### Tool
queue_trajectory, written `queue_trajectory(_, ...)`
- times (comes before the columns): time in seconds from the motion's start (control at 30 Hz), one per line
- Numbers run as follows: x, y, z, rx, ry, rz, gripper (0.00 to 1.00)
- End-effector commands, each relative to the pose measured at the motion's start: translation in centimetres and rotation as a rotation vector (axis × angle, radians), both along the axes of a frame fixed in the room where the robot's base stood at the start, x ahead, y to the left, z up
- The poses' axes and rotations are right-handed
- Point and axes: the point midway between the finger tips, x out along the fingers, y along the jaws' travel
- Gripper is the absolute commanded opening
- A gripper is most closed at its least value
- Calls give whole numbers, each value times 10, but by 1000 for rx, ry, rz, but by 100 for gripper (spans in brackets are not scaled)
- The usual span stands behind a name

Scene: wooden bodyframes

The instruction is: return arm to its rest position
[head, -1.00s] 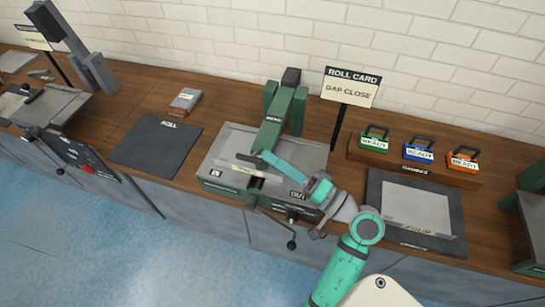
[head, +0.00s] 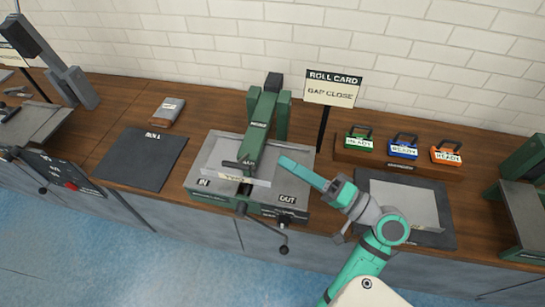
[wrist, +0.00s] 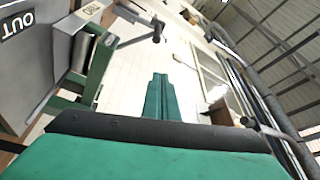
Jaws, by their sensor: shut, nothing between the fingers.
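My teal gripper (head: 283,162) is shut and empty. In the head view its tip is over the right part of the roll machine's grey bed, pointing up and left, with my arm reaching in from the lower right. In the wrist view the shut fingers (wrist: 162,98) point at a pale wall, with nothing between them. The green roll machine (head: 262,130) stands left of the gripper, its plates marked IN and OUT. In the wrist view part of the machine (wrist: 92,68) shows at the left with an OUT label. I cannot tell whether the gripper touches it.
A crank handle (head: 283,243) hangs at the machine's front. A sign post (head: 332,90) stands behind. Green, blue and orange READY blocks (head: 403,146) sit on a rack at the right. A dark mat with a grey sheet (head: 395,203) lies beside my arm. A dark mat (head: 140,158) lies left.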

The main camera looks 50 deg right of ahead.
Motion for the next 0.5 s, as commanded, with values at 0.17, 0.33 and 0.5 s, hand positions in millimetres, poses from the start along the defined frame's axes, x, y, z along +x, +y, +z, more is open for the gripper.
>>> queue_trajectory(0.17,-16,-6,-6,1,-1,3,0)
queue_trajectory(0.33,-22,-9,-7,0,-1,3,0)
queue_trajectory(0.5,-23,-10,-7,0,-1,0,0)
